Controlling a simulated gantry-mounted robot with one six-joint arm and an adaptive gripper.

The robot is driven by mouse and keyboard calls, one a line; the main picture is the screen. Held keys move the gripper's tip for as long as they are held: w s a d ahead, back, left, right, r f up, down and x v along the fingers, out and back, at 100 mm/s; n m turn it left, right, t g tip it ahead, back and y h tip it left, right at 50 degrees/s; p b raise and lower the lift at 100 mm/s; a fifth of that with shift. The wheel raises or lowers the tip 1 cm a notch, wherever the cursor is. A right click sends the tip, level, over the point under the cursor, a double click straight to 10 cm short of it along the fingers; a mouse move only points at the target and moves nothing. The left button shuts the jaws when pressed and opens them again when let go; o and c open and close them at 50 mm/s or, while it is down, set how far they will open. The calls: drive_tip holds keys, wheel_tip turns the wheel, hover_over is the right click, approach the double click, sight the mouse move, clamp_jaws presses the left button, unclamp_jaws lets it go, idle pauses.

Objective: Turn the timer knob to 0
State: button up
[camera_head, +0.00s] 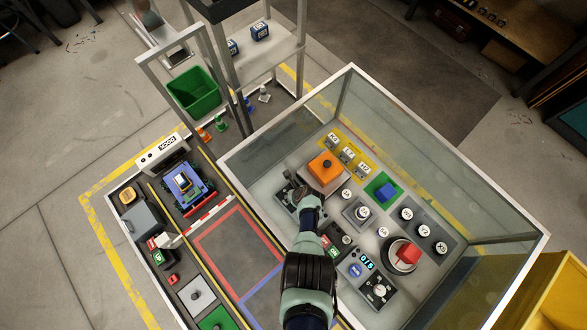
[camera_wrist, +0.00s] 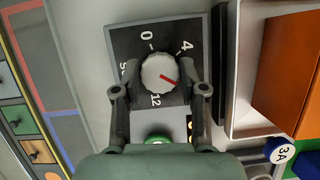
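The timer knob (camera_wrist: 160,72) is a round, pale grey, ridged knob on a dark dial plate (camera_wrist: 118,38) in the wrist view. Its red pointer aims to the lower right, between the 4 and the 12. The 0 mark is at the upper left of the knob. My gripper (camera_wrist: 159,70) has one finger on each side of the knob, and the fingers are apart. A narrow gap seems to show on the left; contact on the right is unclear. In the head view my gripper (camera_head: 302,194) largely covers the dial plate (camera_head: 283,187).
An orange block (camera_head: 326,166) stands close to the dial. A green button (camera_wrist: 157,140) lies below it in the wrist view. Glass panels (camera_head: 440,195) wall the bench. Another dial (camera_head: 379,291) and a red button (camera_head: 408,254) are at the right.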

drive_tip(key=c, duration=0.3)
drive_tip(key=shift+n, duration=0.3)
drive_tip(key=n+b, duration=0.1)
drive_tip(key=n, duration=0.1)
drive_tip(key=n+g+y+b, duration=0.1)
drive_tip(key=n+b, duration=0.1)
drive_tip(key=shift+w+d+f+b, duration=0.1)
drive_tip(key=shift+f+b, duration=0.1)
drive_tip(key=shift+b, duration=0.1)
drive_tip(key=shift+r+n+g+y+b, duration=0.1)
drive_tip(key=shift+n+g+y+b, duration=0.1)
drive_tip(key=shift+n+g+b, duration=0.7)
drive_tip(key=shift+r+n+g+y+b, duration=0.15)
drive_tip(key=shift+n+b, duration=0.4)
drive_tip(key=shift+n, duration=0.85)
drive_tip(key=o, duration=1.1)
drive_tip(key=shift+o, duration=0.2)
